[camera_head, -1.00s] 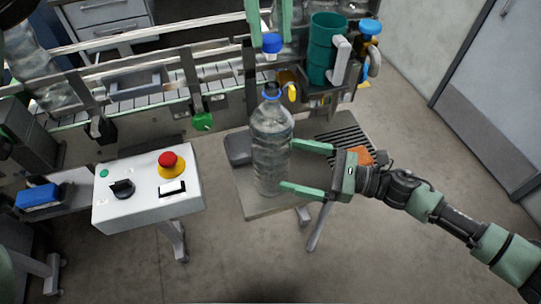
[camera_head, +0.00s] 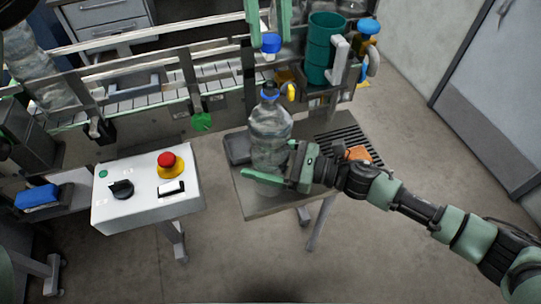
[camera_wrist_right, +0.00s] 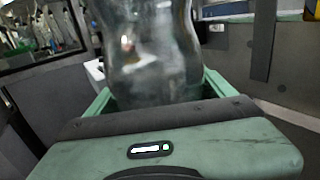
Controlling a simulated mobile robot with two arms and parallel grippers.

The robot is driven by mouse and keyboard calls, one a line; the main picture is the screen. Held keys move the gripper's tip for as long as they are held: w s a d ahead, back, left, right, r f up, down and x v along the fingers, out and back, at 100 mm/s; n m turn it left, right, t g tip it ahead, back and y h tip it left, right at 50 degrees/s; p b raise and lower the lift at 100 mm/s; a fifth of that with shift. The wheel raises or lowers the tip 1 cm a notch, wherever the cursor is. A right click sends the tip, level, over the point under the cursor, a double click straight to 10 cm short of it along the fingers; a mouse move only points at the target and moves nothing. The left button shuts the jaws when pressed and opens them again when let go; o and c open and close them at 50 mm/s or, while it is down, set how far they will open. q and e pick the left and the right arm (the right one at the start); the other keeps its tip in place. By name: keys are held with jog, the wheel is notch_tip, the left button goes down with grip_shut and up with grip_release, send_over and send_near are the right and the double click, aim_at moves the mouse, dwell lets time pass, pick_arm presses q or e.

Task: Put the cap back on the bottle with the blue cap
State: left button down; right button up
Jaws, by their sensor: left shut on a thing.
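The clear plastic bottle (camera_head: 270,127) stands upright on a small grey stand. Its open neck has a blue ring and no cap. My left gripper (camera_head: 268,18) comes down from the top edge and is shut on the blue cap (camera_head: 271,43), held above and apart from the bottle's neck. My right gripper (camera_head: 276,163) is open around the bottle's lower body. Its near finger crosses in front of the bottle; the far finger is mostly hidden behind it. The right wrist view shows the bottle (camera_wrist_right: 155,50) between the fingers, close to the palm.
The grey stand (camera_head: 264,209) has a slatted part at right with an orange thing (camera_head: 358,153). A teal cup (camera_head: 322,48) and a blue-topped dispenser (camera_head: 368,30) are behind. A conveyor (camera_head: 150,95) runs behind left. A control box (camera_head: 140,198) with a red button stands left.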

jog(key=c, duration=1.5)
pick_arm(q)
send_over(270, 86)
jog(key=shift+w+a+f, duration=0.1)
jog(key=shift+w+f, duration=0.1)
jog(key=shift+f, duration=1.05)
jog(key=shift+w+f, duration=0.2)
jog(key=shift+f, duration=1)
jog(key=shift+f, duration=0.9)
jog(key=shift+f, duration=0.5)
